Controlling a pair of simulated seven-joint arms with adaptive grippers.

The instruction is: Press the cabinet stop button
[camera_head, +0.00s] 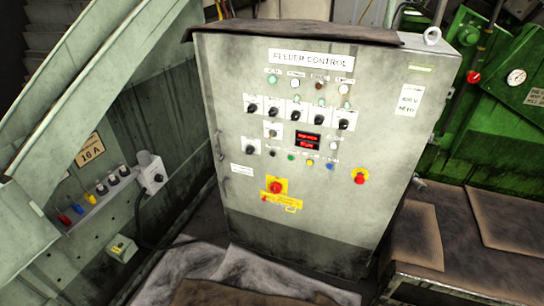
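The grey control cabinet (233,131) stands in the middle, its worn front facing me under a "FEEDER CONTROL" label (310,59). A red round button (360,179) with yellow behind its top sits at the lower right of the front. A second red knob (276,187) on a yellow plate sits lower left of centre, above a yellow label. The view does not make clear which of these is the stop button, or whether either is pressed in. Neither of my grippers is in view.
A pale green chute (90,75) rises at the left. Green machinery (485,130) and a brown-topped bench (480,270) stand right. Crumpled grey sheeting (235,268) lies in front.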

